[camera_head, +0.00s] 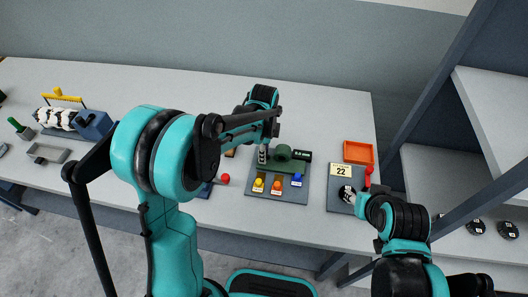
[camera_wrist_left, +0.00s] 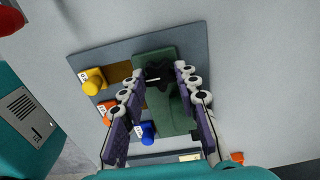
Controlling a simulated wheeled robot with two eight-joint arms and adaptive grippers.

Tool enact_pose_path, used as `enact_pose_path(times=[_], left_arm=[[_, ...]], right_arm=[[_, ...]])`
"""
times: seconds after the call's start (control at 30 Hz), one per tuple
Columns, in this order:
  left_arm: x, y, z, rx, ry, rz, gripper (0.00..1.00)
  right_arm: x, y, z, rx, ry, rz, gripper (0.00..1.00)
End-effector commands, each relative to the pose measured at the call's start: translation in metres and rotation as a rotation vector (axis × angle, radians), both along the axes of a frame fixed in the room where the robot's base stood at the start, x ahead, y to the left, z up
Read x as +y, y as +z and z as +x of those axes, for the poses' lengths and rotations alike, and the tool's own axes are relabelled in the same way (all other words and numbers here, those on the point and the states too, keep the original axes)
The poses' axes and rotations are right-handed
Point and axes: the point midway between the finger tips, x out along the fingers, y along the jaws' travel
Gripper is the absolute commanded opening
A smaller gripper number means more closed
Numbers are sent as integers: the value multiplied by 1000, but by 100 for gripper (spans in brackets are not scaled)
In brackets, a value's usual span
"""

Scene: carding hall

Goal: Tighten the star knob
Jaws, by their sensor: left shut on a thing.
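A green fixture (camera_head: 290,164) stands on a grey base plate (camera_head: 291,196) on the table. In the left wrist view, a dark star-shaped knob (camera_wrist_left: 158,72) sits at the end of the green fixture (camera_wrist_left: 150,57). My left gripper (camera_wrist_left: 158,80) has its two fingers on either side of this knob and is shut on it. In the head view my left gripper (camera_head: 264,152) comes down at the fixture's left end and hides the knob. My right gripper (camera_head: 363,203) is low at the right, by a dark board; its fingers cannot be made out.
Yellow (camera_head: 259,184), orange (camera_head: 277,187) and blue (camera_head: 297,178) knobs stand along the plate's front. A red ball (camera_head: 225,178) is left of the plate. Shelving stands at the right.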

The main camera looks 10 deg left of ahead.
Motion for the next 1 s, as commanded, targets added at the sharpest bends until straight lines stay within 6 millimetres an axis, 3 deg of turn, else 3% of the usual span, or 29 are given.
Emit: enact_pose_path(times=[0.1, 0.13, 0.2, 0.5, 0.63, 1.0], left_arm=[[0, 0, 0, 0, -1, 0, 2], [0, 0, 0, 0, -1, 0, 33], [0, 0, 0, 0, -1, 0, 52], [0, 0, 0, 0, 0, 0, 52], [0, 10, 0, 0, 0, 0, 52], [0, 86, 0, 0, 0, 0, 52]], right_arm=[[0, 0, 0, 0, 0, 0, 40], [0, 0, 0, 0, 0, 0, 40], [0, 0, 0, 0, 0, 0, 40], [0, 0, 0, 0, 0, 0, 40], [0, 0, 0, 0, 0, 0, 40], [0, 0, 0, 0, 0, 0, 40]])
